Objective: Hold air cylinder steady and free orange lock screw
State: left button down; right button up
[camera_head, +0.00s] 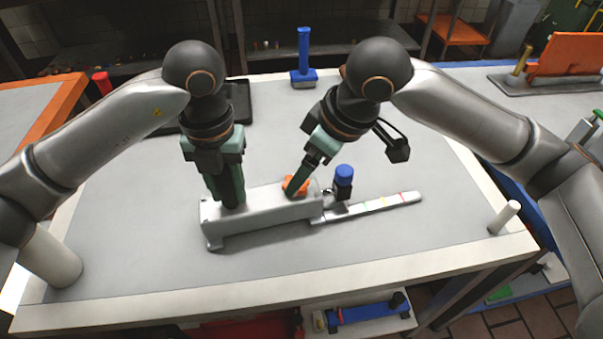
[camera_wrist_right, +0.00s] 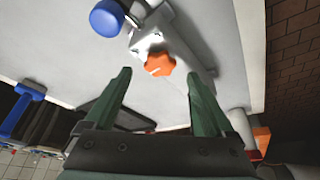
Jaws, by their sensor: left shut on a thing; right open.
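The air cylinder (camera_head: 265,216) is a long grey-white body lying on the table, with a flat bar (camera_head: 375,206) with coloured marks reaching out to the right. My left gripper (camera_head: 233,203) is shut on the cylinder body near its left part. The orange lock screw (camera_head: 296,185) sits at the cylinder's right end; it also shows as a lobed knob in the right wrist view (camera_wrist_right: 158,64). My right gripper (camera_head: 292,194) is at the screw in the head view. In the wrist view its fingers (camera_wrist_right: 158,85) are open, with the screw between and beyond their tips, apart from both.
A blue-capped black part (camera_head: 343,181) stands beside the cylinder's right end. A blue upright tool (camera_head: 304,62) stands at the table's back. A dark tray (camera_head: 240,103) lies behind my left gripper. A white peg (camera_head: 505,216) is at the right edge. The front table (camera_head: 380,247) is clear.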

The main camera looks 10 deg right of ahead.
jog(key=shift+x, duration=1.55)
jog(key=shift+r, duration=0.1)
jog(key=shift+c, duration=0.2)
jog(key=c, duration=1.3)
